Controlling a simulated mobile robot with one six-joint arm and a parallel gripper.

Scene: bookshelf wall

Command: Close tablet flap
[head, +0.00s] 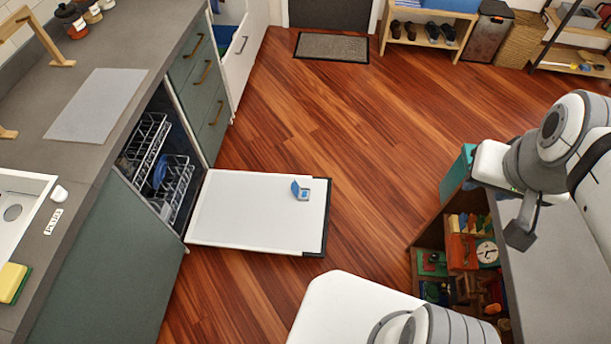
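The dishwasher door (240,220) is folded down and lies flat and white above the floor. On it, near its outer edge, is a small blue tablet compartment (304,194). Its flap (296,188) appears raised at the left of the compartment, so it looks open; the details are small. My arm comes in from the right side, and its grey end with my gripper (521,237) hangs over the edge of the right-hand counter. It is well to the right of the door and touches nothing that I can see. Its fingers cannot be made out clearly.
The dishwasher's racks (160,170) are inside the opening at left, under the grey counter (110,150). Wooden floor (370,200) is clear between the door and the low shelf (425,245) of toys at right. A doormat (331,47) lies at the back.

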